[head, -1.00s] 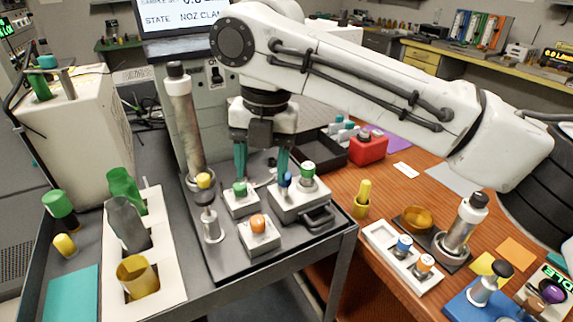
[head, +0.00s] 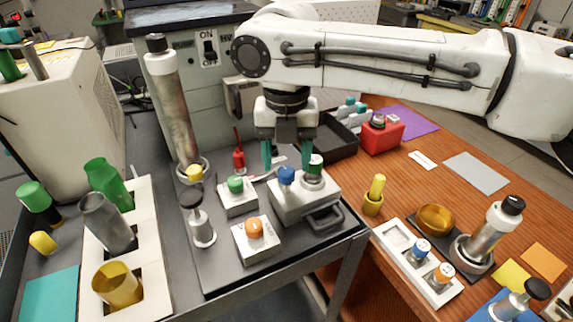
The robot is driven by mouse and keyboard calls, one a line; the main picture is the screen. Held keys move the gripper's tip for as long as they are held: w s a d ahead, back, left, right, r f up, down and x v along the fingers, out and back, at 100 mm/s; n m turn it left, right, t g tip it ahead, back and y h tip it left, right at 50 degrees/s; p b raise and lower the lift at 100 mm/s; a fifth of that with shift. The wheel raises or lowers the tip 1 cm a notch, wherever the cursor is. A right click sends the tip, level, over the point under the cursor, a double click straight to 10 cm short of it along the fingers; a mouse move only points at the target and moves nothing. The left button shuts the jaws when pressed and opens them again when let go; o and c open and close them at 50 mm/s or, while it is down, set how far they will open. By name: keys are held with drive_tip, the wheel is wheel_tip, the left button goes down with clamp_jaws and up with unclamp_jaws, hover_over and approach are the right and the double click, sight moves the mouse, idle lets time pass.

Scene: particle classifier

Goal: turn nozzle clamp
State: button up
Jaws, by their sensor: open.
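My gripper (head: 287,160) hangs from the arm, pointing down, with its two teal fingers apart and nothing seen held. It is above the grey block (head: 290,208) that carries a blue knob (head: 287,176) and a green-capped silver fitting (head: 314,170). The right finger overlaps the green cap in the picture, and the blue knob shows just below the finger gap; I cannot tell whether they touch. A red upright handle (head: 238,158) stands left of the gripper by the machine's foot. No part is clearly labelled as the nozzle clamp, so I cannot tell which it is.
White blocks with a green knob (head: 236,186) and an orange knob (head: 254,228) sit nearby. A black tray (head: 338,138) and a red box (head: 380,135) lie behind on the right.

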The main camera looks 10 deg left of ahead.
drive_tip(key=shift+f, duration=1)
drive_tip(key=c, duration=1)
drive_tip(key=shift+c, duration=0.2)
